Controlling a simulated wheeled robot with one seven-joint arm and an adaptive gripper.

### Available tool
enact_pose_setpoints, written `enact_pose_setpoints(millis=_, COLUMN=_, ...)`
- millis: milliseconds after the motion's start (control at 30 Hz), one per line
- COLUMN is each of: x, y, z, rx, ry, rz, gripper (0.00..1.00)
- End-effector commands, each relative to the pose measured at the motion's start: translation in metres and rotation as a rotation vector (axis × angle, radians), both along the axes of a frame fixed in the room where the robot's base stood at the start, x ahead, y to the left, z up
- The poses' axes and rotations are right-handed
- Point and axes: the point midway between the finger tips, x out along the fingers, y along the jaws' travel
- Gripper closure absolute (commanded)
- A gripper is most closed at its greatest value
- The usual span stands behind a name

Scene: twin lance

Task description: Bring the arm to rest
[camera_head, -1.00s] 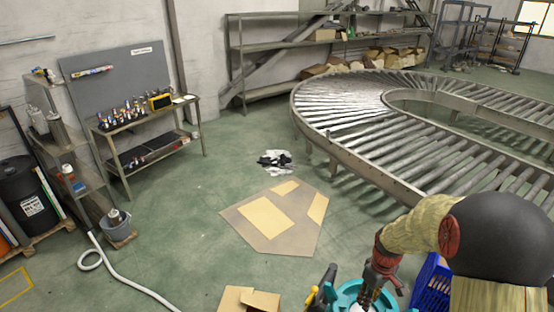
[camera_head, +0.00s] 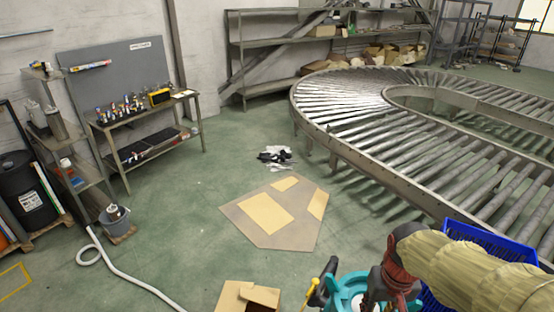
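My arm, in a tan sleeve with a red wrist part, comes in from the lower right of the head view. My gripper (camera_head: 372,302) points down at the bottom edge, over or in front of a teal round container (camera_head: 345,285). Its fingertips are cut off or hidden, so I cannot tell whether it is open or holds anything. A dark-handled tool and a yellow-handled tool (camera_head: 313,290) stick up at the container's left side.
A blue crate (camera_head: 490,240) stands behind my arm. A roller conveyor (camera_head: 400,160) curves across the right. Flattened cardboard (camera_head: 285,240) and an open cardboard box (camera_head: 247,298) lie on the floor. A workbench (camera_head: 150,118) stands at the left wall.

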Motion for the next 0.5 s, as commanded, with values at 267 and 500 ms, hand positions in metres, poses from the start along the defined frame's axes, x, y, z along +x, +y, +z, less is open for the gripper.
enact_pose_setpoints(millis=267, x=-0.048, y=0.026, z=0.037, rx=-0.013, ry=-0.224, rz=0.01, gripper=0.74)
enact_pose_setpoints(millis=500, x=-0.064, y=0.04, z=0.064, rx=-0.016, ry=-0.398, rz=0.059, gripper=0.74)
